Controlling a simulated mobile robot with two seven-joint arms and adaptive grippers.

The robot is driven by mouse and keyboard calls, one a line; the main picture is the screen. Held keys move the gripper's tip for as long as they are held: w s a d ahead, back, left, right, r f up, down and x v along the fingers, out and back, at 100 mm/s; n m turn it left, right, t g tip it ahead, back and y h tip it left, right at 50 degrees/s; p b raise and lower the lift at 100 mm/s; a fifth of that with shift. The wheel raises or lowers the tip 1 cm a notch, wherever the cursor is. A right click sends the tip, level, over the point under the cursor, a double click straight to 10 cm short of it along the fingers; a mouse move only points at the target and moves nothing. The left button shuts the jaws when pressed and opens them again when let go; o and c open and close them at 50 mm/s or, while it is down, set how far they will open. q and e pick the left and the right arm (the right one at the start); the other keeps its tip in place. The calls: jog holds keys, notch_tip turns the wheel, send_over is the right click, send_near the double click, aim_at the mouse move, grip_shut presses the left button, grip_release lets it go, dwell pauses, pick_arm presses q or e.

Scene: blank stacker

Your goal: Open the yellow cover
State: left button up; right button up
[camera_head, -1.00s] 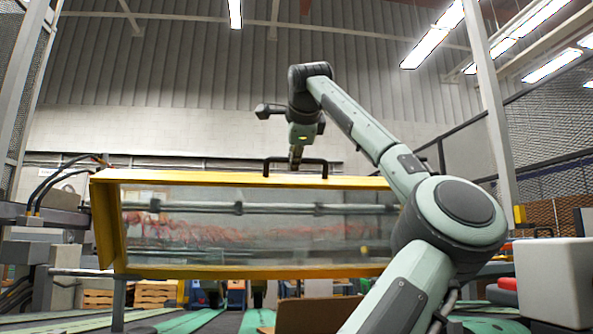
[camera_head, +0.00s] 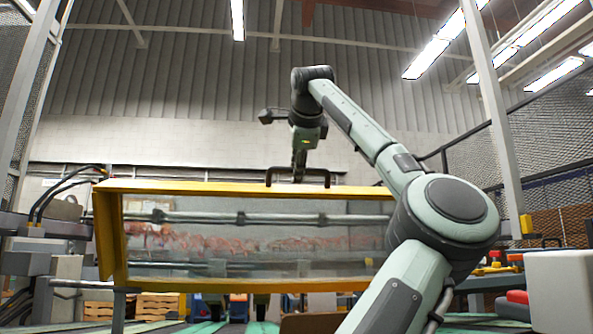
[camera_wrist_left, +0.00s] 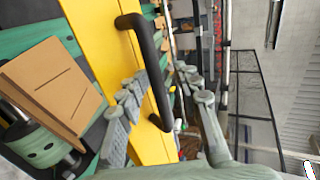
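The yellow cover (camera_head: 220,188) is a yellow frame around a clear panel. It spans the left and middle of the head view and looks closed. A black bar handle (camera_head: 297,171) stands on its top edge. My left gripper (camera_head: 299,176) points down at this handle. In the left wrist view the black handle (camera_wrist_left: 147,60) crosses the yellow frame (camera_wrist_left: 95,35). The fingers of my left gripper (camera_wrist_left: 162,84) are spread on either side of the handle, open; contact cannot be told. My right gripper is in neither view.
A brown cardboard piece (camera_wrist_left: 50,85) lies by the green rollers (camera_wrist_left: 40,148) below the cover. A pale box (camera_head: 560,288) stands at the right. Black cables (camera_head: 65,185) run at the left of the cover.

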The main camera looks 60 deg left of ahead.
pick_arm(q)
jog(key=shift+a+f, duration=0.15)
jog(key=v, duration=1.2)
jog(key=shift+w, duration=0.1)
dwell(0.3)
